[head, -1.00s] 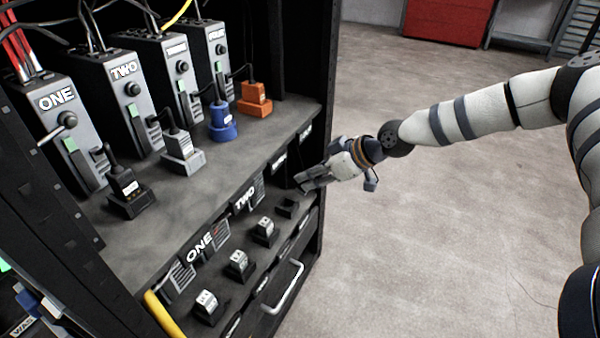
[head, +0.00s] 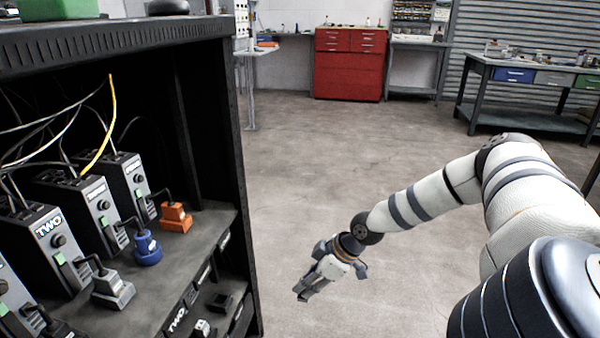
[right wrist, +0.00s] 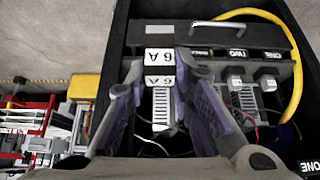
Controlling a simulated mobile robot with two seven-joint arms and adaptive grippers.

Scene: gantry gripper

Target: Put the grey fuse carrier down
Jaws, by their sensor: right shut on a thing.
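The grey fuse carrier (right wrist: 160,68) shows in the right wrist view, with white labels reading "6 A". It sits between the two fingers of my right gripper (right wrist: 166,88), which is shut on it. In the head view my right gripper (head: 311,288) points down and left, over open floor to the right of the black cabinet (head: 222,130). The carrier is too small and too hidden by the fingers to make out there. My left gripper is not in view.
On the cabinet's shelf stand grey (head: 113,290), blue (head: 147,248) and orange (head: 175,217) plugs before grey units. A dark socket (head: 218,301) is near the shelf's front. A red tool cabinet (head: 349,65) and a workbench (head: 530,85) stand far off. The floor between is clear.

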